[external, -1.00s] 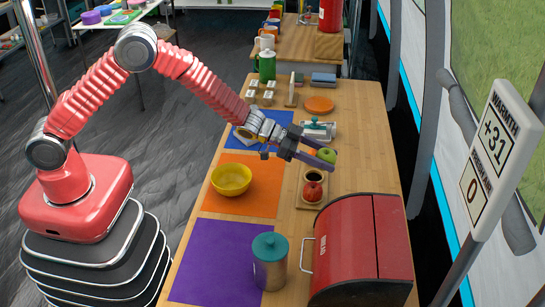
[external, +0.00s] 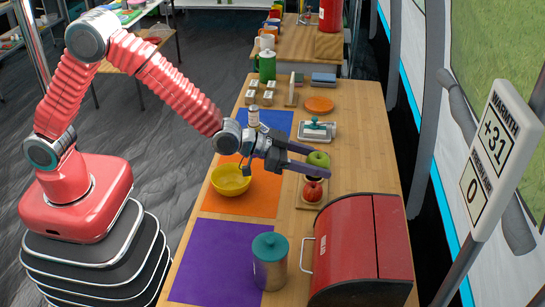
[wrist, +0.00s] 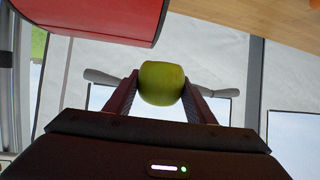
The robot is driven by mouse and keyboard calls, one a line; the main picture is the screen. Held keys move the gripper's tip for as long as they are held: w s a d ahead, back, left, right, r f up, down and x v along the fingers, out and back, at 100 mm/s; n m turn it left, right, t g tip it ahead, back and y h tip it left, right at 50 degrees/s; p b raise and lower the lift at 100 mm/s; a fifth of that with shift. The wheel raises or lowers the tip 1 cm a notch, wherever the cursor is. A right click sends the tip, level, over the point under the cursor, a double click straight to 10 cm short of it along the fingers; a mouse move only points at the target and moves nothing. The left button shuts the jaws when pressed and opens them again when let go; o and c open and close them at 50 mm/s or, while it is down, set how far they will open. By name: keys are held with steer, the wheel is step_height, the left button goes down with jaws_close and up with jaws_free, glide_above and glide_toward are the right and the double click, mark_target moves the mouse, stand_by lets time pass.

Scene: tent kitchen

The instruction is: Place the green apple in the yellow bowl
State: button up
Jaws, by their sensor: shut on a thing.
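The green apple (external: 318,159) is between the fingertips of my gripper (external: 312,163), which is shut on it. In the wrist view the apple (wrist: 161,83) sits between both fingers, with a finger touching each side. The yellow bowl (external: 231,181) stands on the orange mat, to the left of the apple and partly below my wrist. The bowl is not in the wrist view. What I see of its inside is empty.
A red bread box (external: 360,250) and a teal-lidded canister (external: 269,262) stand nearer the camera.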

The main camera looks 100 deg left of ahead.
steer(key=shift+s+d+r+n+y, duration=0.2)
steer(key=shift+s+n+y, duration=0.1)
steer(key=shift+s, duration=0.25)
steer(key=shift+s+a+r+n+y, duration=0.1)
steer(key=shift+s+n+y, duration=0.55)
steer(key=shift+s, duration=0.4)
steer(key=s+a+f+n+g+y, duration=0.3)
steer(key=s+a+n+y, duration=0.1)
steer(key=s, duration=0.7)
steer(key=s+a+f+n+g+y, duration=0.3)
steer(key=s+a, duration=0.4)
steer(key=s, duration=0.3)
steer(key=shift+s+n+g+y, duration=0.4)
steer(key=shift+n+y, duration=0.25)
steer(key=shift+n, duration=0.1)
steer(key=shift+w+f, duration=0.1)
steer(key=shift+f, duration=2.85)
steer(key=shift+f, duration=0.1)
steer(key=shift+f, duration=2)
